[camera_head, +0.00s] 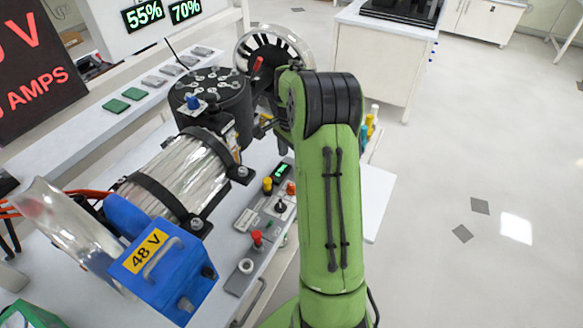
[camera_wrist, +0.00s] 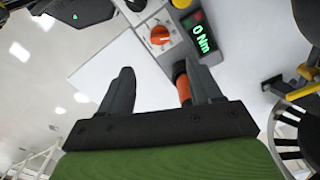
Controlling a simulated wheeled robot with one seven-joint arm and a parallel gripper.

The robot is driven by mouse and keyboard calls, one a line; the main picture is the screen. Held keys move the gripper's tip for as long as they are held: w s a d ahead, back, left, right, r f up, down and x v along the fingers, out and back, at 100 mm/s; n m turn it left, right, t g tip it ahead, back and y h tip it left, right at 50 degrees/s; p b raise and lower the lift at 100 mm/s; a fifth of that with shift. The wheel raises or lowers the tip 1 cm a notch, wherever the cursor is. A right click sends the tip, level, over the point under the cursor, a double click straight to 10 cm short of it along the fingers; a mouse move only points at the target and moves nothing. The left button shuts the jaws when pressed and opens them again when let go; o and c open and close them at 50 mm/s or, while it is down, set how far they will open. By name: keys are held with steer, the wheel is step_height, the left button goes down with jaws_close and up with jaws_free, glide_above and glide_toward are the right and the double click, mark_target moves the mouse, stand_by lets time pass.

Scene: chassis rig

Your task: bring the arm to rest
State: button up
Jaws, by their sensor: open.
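My green arm rises through the middle of the head view and bends at a black joint at its top. My gripper (camera_wrist: 163,84) shows in the wrist view as two dark fingers spread apart, with nothing held between them. An orange cylindrical part (camera_wrist: 182,82) shows close beside the right finger, at its inner side; I cannot tell whether they touch. In the head view the gripper is hidden behind my arm.
A control panel has an orange knob (camera_wrist: 160,35) and a "0 Nm" display (camera_wrist: 202,36). The rig's black-topped drum (camera_head: 212,100), silver cylinder (camera_head: 175,175) and blue 48 V box (camera_head: 163,270) stand left of my arm. Open floor (camera_head: 470,160) lies to the right.

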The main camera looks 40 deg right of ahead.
steer(key=shift+r, duration=1.7)
